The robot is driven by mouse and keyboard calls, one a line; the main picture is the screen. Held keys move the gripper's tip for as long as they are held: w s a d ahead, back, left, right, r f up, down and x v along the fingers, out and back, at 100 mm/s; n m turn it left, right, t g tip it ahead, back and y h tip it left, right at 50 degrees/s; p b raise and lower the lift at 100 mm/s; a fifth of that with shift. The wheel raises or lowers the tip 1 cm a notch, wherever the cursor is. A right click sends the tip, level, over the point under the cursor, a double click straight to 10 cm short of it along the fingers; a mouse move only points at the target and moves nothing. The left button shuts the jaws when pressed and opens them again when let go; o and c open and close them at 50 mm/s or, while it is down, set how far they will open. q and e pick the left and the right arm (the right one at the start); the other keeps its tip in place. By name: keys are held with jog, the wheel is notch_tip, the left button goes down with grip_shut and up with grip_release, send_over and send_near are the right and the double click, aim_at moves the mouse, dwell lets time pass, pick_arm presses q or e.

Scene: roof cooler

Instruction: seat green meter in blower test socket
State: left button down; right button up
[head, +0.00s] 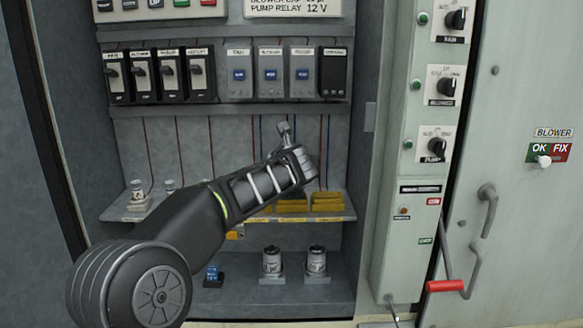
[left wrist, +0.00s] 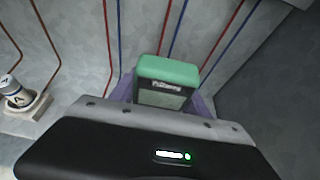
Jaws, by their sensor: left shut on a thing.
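The green meter (left wrist: 168,72) is a small block with a green top and a grey labelled face. In the left wrist view it sits between the purple fingers of my left gripper (left wrist: 162,98), which is shut on it. In the head view my left arm reaches into the open cabinet, and its hand (head: 300,165) hides the fingers and the meter. I cannot pick out the blower test socket with certainty; it may be behind my arm. My right gripper is not in view.
Black switch modules (head: 158,76) and grey modules (head: 271,74) fill the upper shelf. Yellow blocks (head: 327,200) sit on the middle shelf. Two canisters (head: 271,262) and a blue part (head: 212,274) stand below.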

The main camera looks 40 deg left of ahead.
pick_arm(q)
jog(key=shift+f, duration=0.1)
dwell(0.4)
jog(key=shift+c, duration=2.2)
grip_release()
jog(key=shift+d, duration=0.1)
jog(key=b+v, duration=0.2)
jog(key=v, duration=0.5)
jog(key=shift+s, duration=0.25)
jog(key=shift+d, duration=0.15)
